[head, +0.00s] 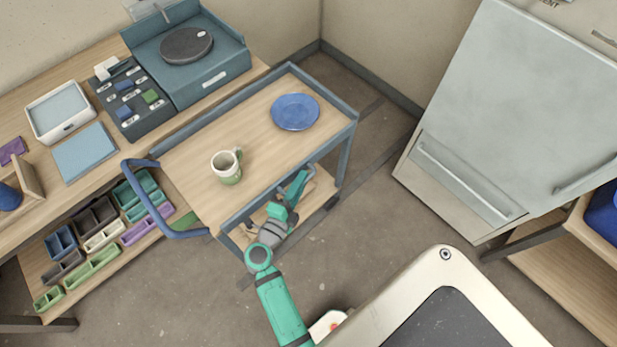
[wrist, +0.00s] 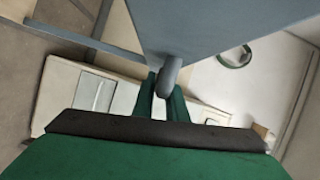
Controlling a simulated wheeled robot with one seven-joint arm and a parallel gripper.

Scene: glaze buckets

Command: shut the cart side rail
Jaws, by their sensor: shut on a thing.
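The cart (head: 185,160) has a wooden top, a blue-grey frame and a blue push handle at its left end. A blue-grey side rail (head: 262,199) runs along its near long side; I cannot tell how far it is shut. My gripper (head: 303,178) is at that near side, just below the top's edge. In the wrist view, my green fingers (wrist: 162,97) are closed around a rounded grey grip (wrist: 171,74) that joins a broad blue-grey piece of the cart. In the head view, the fingertips' hold on it is too small to make out.
A green-and-white mug (head: 227,167) and a blue plate (head: 295,112) stand on the cart top. A workbench (head: 75,90) with trays and bins lies behind and left. A grey cabinet (head: 510,110) stands at right. Floor (head: 365,190) is free between cart and cabinet.

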